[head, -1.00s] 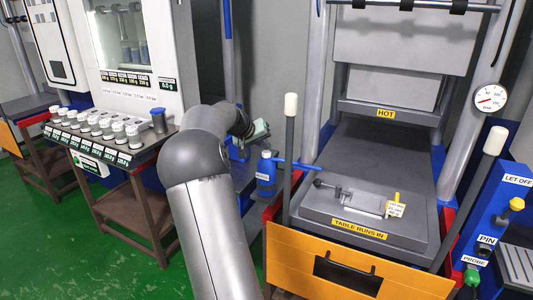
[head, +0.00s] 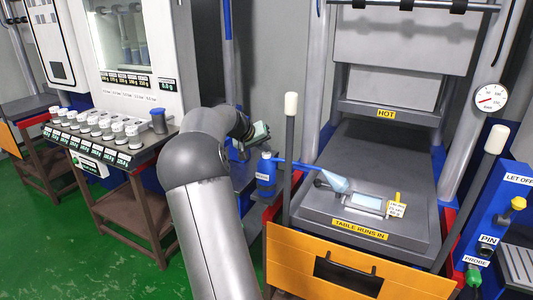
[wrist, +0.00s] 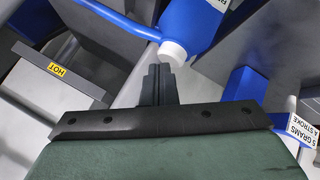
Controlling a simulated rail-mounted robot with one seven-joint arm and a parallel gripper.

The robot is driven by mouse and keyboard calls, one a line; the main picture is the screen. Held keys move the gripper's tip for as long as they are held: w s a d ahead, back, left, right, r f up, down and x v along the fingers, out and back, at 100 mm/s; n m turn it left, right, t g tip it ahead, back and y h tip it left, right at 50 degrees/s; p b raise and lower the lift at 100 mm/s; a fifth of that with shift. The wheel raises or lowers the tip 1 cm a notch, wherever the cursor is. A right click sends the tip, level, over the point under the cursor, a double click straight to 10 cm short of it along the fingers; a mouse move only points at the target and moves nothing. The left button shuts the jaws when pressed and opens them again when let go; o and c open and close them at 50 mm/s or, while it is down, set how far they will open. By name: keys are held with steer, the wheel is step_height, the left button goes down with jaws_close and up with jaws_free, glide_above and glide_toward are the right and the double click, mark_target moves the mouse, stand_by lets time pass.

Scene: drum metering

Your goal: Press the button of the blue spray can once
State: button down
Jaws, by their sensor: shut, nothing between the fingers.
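The blue spray can (head: 265,177) stands upright at the left front corner of the press table. Its blue tube (head: 295,163) reaches right over the table. A pale blue spray cone (head: 336,182) comes from the tube's end, above a pale blue rectangular plate (head: 367,202). In the wrist view the can (wrist: 190,25) shows its white button (wrist: 172,53). My gripper (wrist: 160,72) is shut and empty, its tips right at the button. I cannot tell for certain whether they touch.
The press table (head: 320,215) has a yellow-tagged part, and pale-topped posts (head: 291,105) stand at its front corners. A "HOT" plate (head: 386,113) is above. White-lidded jars (head: 100,125) line a shelf at left. A sign about grams per stroke (wrist: 301,130) shows in the wrist view.

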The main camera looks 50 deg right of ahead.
mark_target(264, 154)
steer(key=shift+r, duration=0.1)
steer(key=shift+r+p, duration=0.6)
steer(key=shift+r, duration=0.2)
steer(key=shift+r+p, duration=1.75)
steer(key=shift+r, duration=0.75)
